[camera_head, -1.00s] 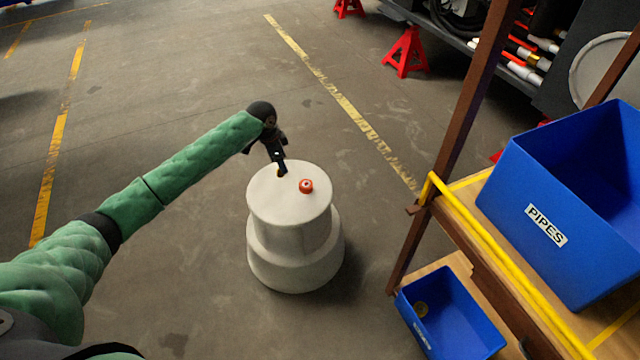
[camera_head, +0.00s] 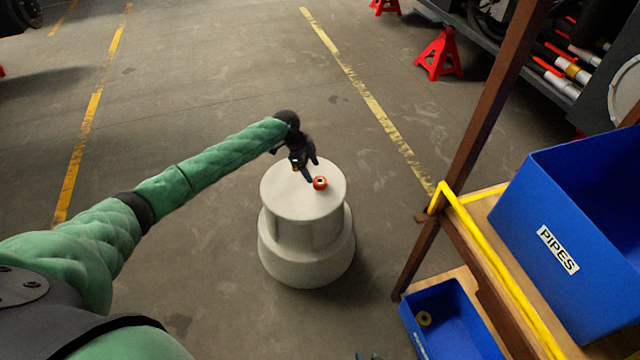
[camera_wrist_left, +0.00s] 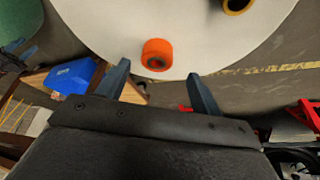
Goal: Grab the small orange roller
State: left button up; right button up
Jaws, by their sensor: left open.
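The small orange roller (camera_head: 320,183) stands on the round white top of a stepped stool (camera_head: 290,205). My left gripper (camera_head: 311,171) is open and empty, right at the roller, over the stool top. In the left wrist view the roller (camera_wrist_left: 157,54) is centred just beyond the gap between the two spread fingertips (camera_wrist_left: 158,73). No finger visibly touches it. A yellow ring-shaped piece with a dark centre (camera_wrist_left: 237,5) also sits on the stool top, cut off by the picture's upper edge.
A wooden rack with a yellow rail (camera_head: 500,270) stands right of the stool. Red stands (camera_head: 440,55) are farther back. Floor left of the stool is clear.

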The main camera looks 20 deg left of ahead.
aim_at(318, 179)
pick_arm(q)
jog(key=shift+x, duration=2.9)
jog(key=shift+s+d+r, duration=0.1)
jog(key=shift+s, duration=0.05)
jog(key=c, duration=1.1)
jog(key=shift+r, duration=0.1)
